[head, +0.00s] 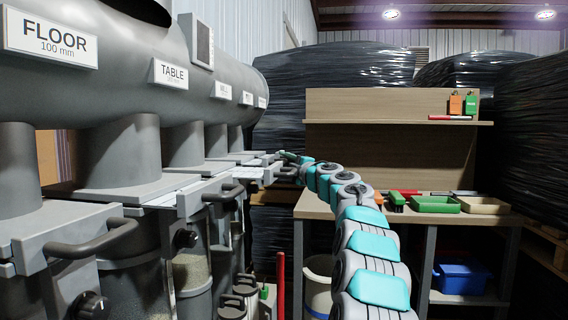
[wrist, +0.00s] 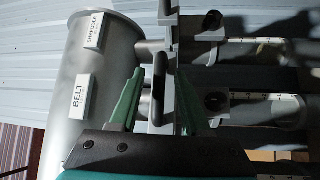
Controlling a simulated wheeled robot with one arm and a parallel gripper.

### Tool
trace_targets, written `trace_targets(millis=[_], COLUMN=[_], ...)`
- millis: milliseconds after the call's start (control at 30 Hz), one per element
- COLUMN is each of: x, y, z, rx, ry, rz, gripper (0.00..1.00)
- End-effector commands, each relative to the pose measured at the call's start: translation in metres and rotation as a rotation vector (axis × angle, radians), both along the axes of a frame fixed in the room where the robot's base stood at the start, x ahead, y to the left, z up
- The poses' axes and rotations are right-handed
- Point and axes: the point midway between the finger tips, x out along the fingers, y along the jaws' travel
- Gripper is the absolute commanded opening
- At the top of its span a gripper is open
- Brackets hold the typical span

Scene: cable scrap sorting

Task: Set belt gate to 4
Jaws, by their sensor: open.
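The belt gate shows in the wrist view as a grey slide plate (wrist: 142,118) with a dark bar handle (wrist: 159,82), beside the duct label BELT (wrist: 81,96). My gripper (wrist: 158,75) is open, with one green finger on each side of the handle. I cannot tell whether either finger touches it. In the head view my gripper (head: 287,156) is small, at the far end of my arm, near the far gate handles. Its fingers are hard to make out there. No gate setting number is readable in either view.
A large grey duct (head: 150,60) runs along the left with labels FLOOR (head: 52,38) and TABLE (head: 170,74). Nearer gates have protruding handles (head: 95,240) and dark knobs. A workbench (head: 325,205) on the right holds a green tray (head: 436,204) and a tan tray (head: 484,206).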

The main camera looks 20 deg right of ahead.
Motion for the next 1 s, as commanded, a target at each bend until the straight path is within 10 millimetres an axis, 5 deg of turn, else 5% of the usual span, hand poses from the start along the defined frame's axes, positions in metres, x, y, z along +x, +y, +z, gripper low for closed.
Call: trace_targets(millis=[433, 1000], x=[-0.0002, 0.0], y=[-0.0001, -0.0001], z=[0.0001, -0.0007], rx=[0.0, 0.0], ry=[0.0, 0.001], rz=[0.0, 0.0], gripper=[0.0, 0.0])
